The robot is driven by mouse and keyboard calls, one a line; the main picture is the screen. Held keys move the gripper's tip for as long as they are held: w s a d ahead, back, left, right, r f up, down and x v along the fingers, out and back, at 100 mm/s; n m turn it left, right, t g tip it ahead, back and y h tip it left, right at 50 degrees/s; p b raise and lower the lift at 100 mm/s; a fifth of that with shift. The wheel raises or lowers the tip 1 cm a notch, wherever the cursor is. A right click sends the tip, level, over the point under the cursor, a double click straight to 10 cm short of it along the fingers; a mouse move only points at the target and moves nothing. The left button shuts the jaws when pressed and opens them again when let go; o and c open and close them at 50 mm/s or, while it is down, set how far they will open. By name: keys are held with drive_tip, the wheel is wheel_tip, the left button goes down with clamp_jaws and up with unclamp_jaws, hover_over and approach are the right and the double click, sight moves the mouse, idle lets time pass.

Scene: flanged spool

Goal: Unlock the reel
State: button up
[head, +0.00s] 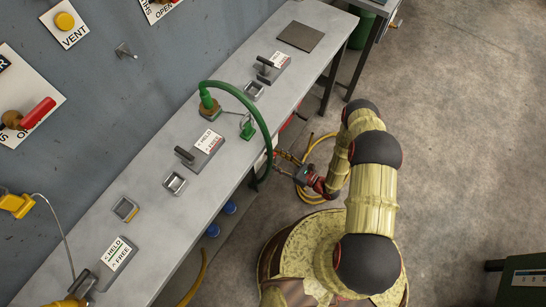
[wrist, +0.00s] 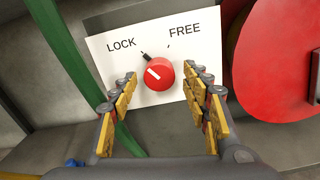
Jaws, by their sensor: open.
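A large red disc (wrist: 272,60), which looks like the reel's flange, stands right of the plate in the wrist view. My gripper (wrist: 160,78) is open, with one padded finger left of the knob and one right of it. I cannot tell whether the fingers touch it. In the head view my gripper (head: 284,157) is low by the bench's front edge; the knob is not discernible there.
A green hose (wrist: 72,65) runs down left of the plate; it arches over the bench edge in the head view (head: 262,122). The grey bench (head: 165,215) carries several levers and small trays. A yellow hose (head: 318,165) lies coiled on the floor near my arm.

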drive_tip(key=shift+x, duration=0.95)
drive_tip(key=shift+c, duration=0.8)
drive_tip(key=c, duration=1)
